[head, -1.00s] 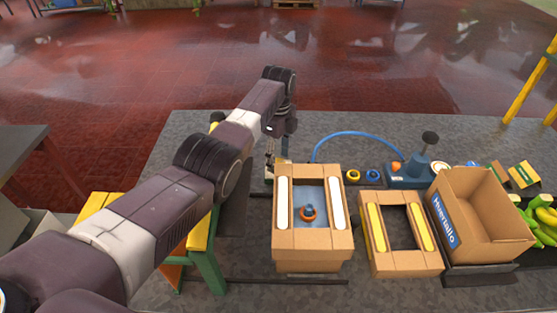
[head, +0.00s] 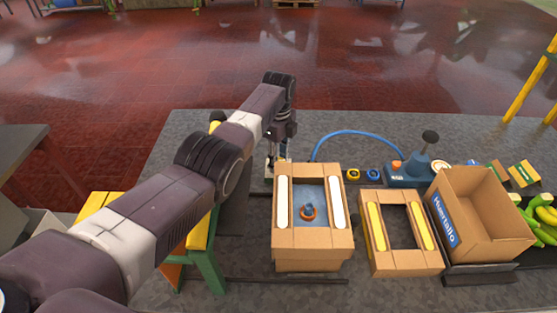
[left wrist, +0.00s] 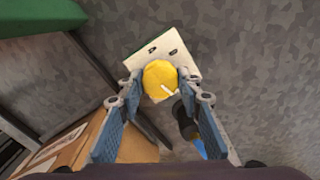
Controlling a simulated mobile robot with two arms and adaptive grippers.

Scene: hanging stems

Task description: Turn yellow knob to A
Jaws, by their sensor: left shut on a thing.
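The yellow knob (left wrist: 160,80) sits on a pale plate (left wrist: 185,55) in the left wrist view. A white pointer line on the knob's face points toward the lower right of that view. Two small dark marks show on the plate above the knob; I cannot read them as letters. My left gripper (left wrist: 160,88) is shut on the knob, one finger on each side. In the head view my left gripper (head: 275,157) is low over the worktop, left of the blue hose, and mostly hides the knob. My right gripper is not in view.
A cardboard box with white strips (head: 313,241) stands close to the right of my gripper. A yellow-striped frame box (head: 410,262), an open carton (head: 500,238) and a blue device (head: 405,178) are further right. A green-and-yellow stand (head: 207,262) is below my left arm.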

